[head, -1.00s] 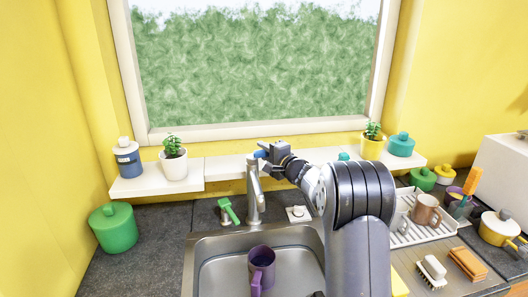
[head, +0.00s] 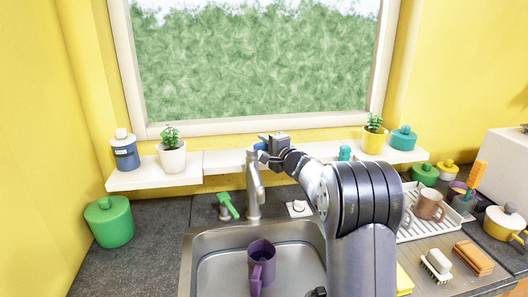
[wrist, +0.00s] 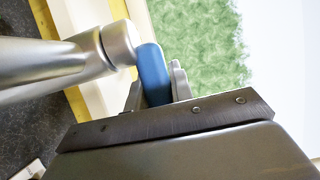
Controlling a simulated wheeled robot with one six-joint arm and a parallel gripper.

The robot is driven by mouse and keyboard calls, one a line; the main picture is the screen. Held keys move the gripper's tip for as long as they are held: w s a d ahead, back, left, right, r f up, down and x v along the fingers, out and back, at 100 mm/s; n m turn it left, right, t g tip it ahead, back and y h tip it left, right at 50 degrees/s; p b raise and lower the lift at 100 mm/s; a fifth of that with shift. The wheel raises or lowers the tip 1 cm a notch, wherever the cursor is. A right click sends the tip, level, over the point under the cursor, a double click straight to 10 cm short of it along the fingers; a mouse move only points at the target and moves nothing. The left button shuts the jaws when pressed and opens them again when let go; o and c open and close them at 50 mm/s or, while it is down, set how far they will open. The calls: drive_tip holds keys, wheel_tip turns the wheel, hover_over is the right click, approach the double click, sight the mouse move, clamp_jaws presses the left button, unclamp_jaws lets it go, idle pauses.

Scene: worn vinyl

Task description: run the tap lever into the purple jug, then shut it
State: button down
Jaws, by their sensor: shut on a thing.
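The silver tap (head: 253,190) stands at the back of the sink, with a blue lever (head: 261,146) at its top. My gripper (head: 267,146) is shut on the blue lever. In the wrist view the lever (wrist: 153,72) sits between my gripper's fingers (wrist: 155,88), beside the tap's metal body. The purple jug (head: 261,272) stands upright in the sink, below the tap, with its handle towards me. Its inside looks dark bluish; I cannot tell how much water it holds. No stream from the spout can be made out.
The sink (head: 212,280) has free room around the jug. A white shelf (head: 225,161) with potted plants runs behind. A dish rack (head: 420,228) with mugs is at the right, beyond my arm.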

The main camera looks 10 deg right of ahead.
drive_tip(key=shift+b, duration=0.35)
drive_tip(key=c, duration=1.2)
unclamp_jaws()
drive_tip(key=shift+c, duration=0.2)
drive_tip(key=shift+s+d, duration=0.1)
drive_tip(key=b+v, duration=0.4)
drive_tip(key=v, duration=0.6)
drive_tip(key=shift+s, duration=0.4)
drive_tip(key=shift+w, duration=0.1)
drive_tip(key=p+x, duration=0.4)
drive_tip(key=x, duration=0.6)
drive_tip(key=shift+w+p, duration=0.4)
